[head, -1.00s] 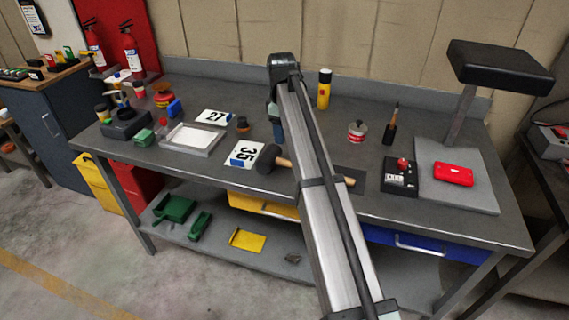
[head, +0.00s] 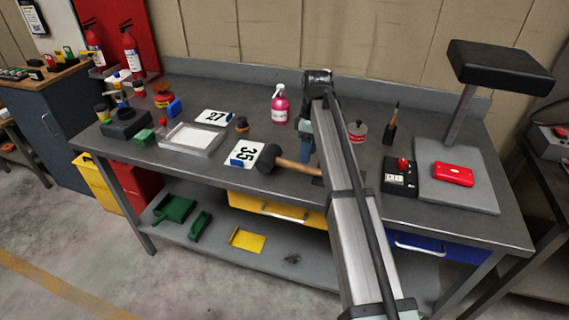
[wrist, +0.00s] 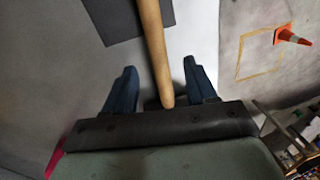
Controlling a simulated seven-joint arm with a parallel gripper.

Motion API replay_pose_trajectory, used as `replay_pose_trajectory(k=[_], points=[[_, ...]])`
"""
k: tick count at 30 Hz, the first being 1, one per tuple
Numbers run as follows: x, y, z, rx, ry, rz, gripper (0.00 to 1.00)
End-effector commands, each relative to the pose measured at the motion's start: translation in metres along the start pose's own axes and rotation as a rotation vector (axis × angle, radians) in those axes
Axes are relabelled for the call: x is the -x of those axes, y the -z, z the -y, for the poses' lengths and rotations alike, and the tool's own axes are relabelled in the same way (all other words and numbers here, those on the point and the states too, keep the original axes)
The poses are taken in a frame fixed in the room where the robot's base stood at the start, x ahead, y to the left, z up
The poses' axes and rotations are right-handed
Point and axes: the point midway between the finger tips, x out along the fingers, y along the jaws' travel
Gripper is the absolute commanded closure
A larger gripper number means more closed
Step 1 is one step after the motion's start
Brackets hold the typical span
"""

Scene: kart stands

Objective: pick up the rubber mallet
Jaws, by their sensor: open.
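The rubber mallet lies on the grey workbench, its black head (head: 267,157) at the left and its wooden handle (head: 295,166) pointing right; my arm covers the handle's end in the head view. My gripper (head: 306,157) is over the handle, with blue fingers pointing down. In the wrist view my gripper (wrist: 159,63) is open, and the mallet handle (wrist: 153,45) runs between the two fingers in the picture, apart from both. The handle's end is near the palm edge in that picture. The height gap is unclear. The mallet head is outside the wrist view.
A number 35 card (head: 244,154) lies beside the mallet head. A pink spray bottle (head: 280,105) stands behind. The bench's front edge is close.

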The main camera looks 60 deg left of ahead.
Motion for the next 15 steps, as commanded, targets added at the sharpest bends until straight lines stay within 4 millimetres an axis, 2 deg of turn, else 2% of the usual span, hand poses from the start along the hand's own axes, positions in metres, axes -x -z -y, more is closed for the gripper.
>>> replay_pose_trajectory(k=[8,15], points=[[-0.016,0.001,0.000,0.000,0.001,0.001,0.44],[-0.046,0.002,-0.002,0.000,0.001,0.001,0.44]])
